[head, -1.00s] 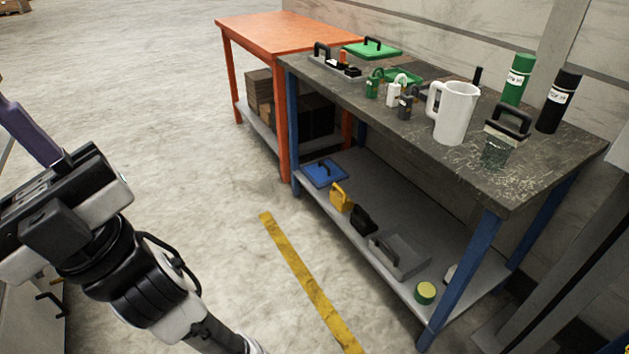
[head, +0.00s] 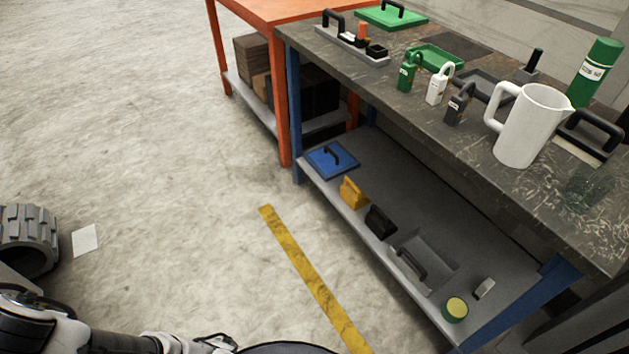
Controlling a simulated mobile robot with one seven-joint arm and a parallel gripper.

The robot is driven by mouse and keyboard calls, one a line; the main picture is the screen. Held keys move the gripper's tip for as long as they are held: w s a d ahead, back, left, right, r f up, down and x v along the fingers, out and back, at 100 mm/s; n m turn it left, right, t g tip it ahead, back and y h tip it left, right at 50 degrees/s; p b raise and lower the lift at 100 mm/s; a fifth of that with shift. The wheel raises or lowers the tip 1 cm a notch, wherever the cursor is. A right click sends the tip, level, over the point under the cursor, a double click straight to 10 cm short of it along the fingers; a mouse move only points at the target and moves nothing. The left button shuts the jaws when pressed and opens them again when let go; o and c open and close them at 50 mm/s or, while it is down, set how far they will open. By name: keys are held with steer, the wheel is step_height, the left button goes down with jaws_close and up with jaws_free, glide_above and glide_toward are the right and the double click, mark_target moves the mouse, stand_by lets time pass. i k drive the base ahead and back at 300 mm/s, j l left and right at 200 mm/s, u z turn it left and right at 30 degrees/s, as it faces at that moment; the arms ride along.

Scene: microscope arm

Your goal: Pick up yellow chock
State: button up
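The yellow chock (head: 352,193) sits on the grey lower shelf (head: 347,160) of the workbench, near its front edge. It is a small block with a raised part on top. A blue lidded piece with a black handle (head: 331,159) lies behind it to the left, and a black chock-like block (head: 379,222) is in front of it to the right. My gripper is not in view. Only black and white links of my arm show along the bottom left, well apart from the chock.
The dark worktop (head: 400,115) overhangs the shelf and carries padlocks, a white jug (head: 530,122) and a green cylinder (head: 596,73). A blue front leg (head: 294,120) stands left of the chock. A grey handled plate (head: 421,262) lies further right. Floor around the yellow stripe (head: 305,270) is clear.

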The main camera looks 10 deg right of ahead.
mark_target(351, 194)
steer(key=i+u, duration=0.4)
steer(key=i+l+u, duration=0.1)
steer(key=i+u, duration=0.3)
steer(key=i, duration=0.2)
steer(key=i+j+u, duration=0.1)
steer(key=i+u, duration=0.85)
steer(key=i+z, duration=0.1)
steer(key=z, duration=0.35)
steer(key=i+z, duration=0.1)
steer(key=z, duration=1.75)
steer(key=i+l+z, duration=0.1)
steer(key=z, duration=1.1)
steer(key=i, duration=0.9)
